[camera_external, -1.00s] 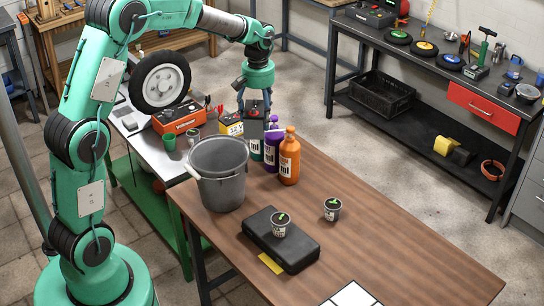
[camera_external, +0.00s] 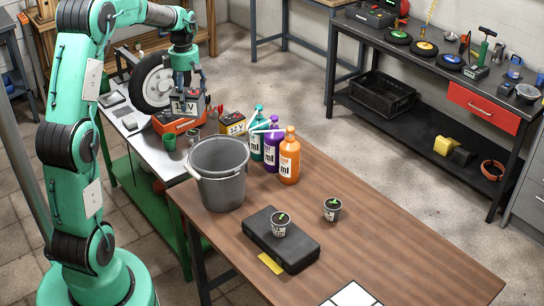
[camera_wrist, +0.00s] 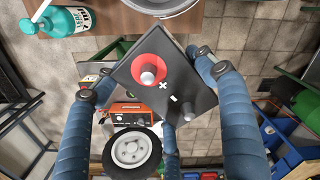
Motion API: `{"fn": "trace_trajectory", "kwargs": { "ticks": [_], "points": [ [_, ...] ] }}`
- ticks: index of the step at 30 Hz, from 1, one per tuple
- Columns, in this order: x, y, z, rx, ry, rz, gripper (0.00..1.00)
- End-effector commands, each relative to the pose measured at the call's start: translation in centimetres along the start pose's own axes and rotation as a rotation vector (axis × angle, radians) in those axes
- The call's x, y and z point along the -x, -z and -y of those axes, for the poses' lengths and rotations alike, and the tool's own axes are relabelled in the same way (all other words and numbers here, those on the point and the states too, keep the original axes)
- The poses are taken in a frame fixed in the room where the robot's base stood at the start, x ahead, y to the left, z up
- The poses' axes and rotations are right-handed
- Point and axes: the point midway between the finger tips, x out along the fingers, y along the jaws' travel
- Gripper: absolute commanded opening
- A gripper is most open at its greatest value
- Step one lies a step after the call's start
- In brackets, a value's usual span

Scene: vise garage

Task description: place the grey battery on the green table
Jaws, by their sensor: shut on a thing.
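The grey battery (camera_external: 186,104), marked 12V, hangs in the air in my gripper (camera_external: 187,88). In the wrist view its dark top (camera_wrist: 165,85) shows a red-ringed terminal, a second terminal and plus and minus marks. The blue fingers of my gripper (camera_wrist: 150,95) are shut around its sides. In the external view the battery is in front of the wheel and above the red toolbox. The green table (camera_external: 150,155) has a green frame and a pale metal top and stands at the left, beside the wooden table. The battery's underside is hidden in the wrist view.
A yellow-and-black battery (camera_external: 232,123), grey bucket (camera_external: 219,180) and several bottles (camera_external: 289,160) are close by. The metal top's near-left part looks clear.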

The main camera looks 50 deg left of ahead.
Motion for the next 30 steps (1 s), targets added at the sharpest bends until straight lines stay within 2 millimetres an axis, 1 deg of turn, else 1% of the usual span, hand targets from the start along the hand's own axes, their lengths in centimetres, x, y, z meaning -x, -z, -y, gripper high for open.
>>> {"fn": "trace_trajectory", "kwargs": {
  "ticks": [1, 6, 9, 12, 15, 21, 26, 27, 30],
  "points": [
    [0.1, 1.6, -0.2, 0.070, -0.003, 0.001, 0.13],
    [0.1, 6.2, -0.4, 0.317, -0.003, 0.001, 0.13],
    [0.2, 8.7, -0.3, 0.452, -0.004, 0.001, 0.13],
    [0.2, 10.8, -0.2, 0.563, -0.004, 0.001, 0.13],
    [0.2, 12.3, -0.1, 0.650, -0.004, 0.002, 0.13],
    [0.2, 14.7, 0.1, 0.776, -0.004, 0.002, 0.13],
    [0.2, 16.0, 0.3, 0.851, -0.004, 0.002, 0.13],
    [-0.5, 15.9, 0.4, 0.846, 0.000, 0.001, 0.13],
    [-1.8, 15.8, 0.4, 0.844, 0.000, 0.001, 0.13]
  ]
}}
